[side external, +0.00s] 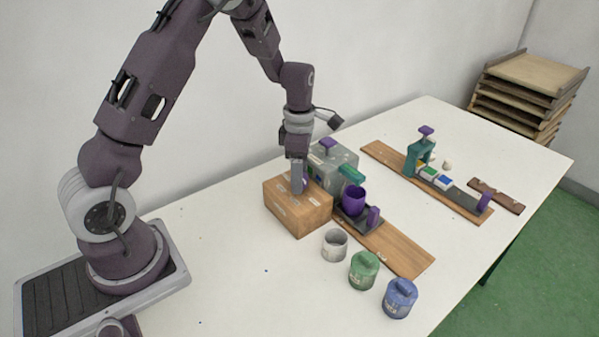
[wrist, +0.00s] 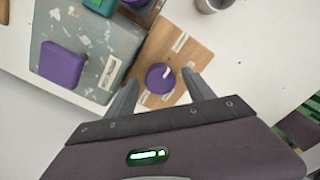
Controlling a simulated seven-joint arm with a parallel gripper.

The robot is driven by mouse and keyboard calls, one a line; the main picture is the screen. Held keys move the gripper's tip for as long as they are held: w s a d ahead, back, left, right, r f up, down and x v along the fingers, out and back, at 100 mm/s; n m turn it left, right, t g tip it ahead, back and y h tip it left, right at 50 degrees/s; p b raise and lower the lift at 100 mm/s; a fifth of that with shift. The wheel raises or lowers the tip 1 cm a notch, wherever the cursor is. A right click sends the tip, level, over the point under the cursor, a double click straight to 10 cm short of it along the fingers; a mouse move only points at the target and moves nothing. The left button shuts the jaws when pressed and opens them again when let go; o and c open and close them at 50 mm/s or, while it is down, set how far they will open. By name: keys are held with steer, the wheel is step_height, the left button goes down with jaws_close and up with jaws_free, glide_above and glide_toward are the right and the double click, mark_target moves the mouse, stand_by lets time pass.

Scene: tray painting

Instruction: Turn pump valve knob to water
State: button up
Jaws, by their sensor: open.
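The purple round valve knob (wrist: 160,78) with a white pointer mark sits on top of a wooden box (wrist: 205,62). The pointer is toward the upper right in the wrist view. Pale labels lie around the knob, too small to read. My gripper (wrist: 160,82) is open, with one finger on each side of the knob; I cannot tell whether they touch it. In the side view my gripper (side external: 298,188) points down at the top of the wooden box (side external: 300,214) and mostly hides the knob.
Beside the box stands a grey pump (side external: 345,160) with a purple top, teal spout and purple cup (side external: 354,201). White (side external: 335,246), green (side external: 364,271) and blue (side external: 400,299) pots stand in front. A teal press (side external: 419,156) stands farther right. The table's left front is mostly clear.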

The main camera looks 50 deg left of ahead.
jaws_close()
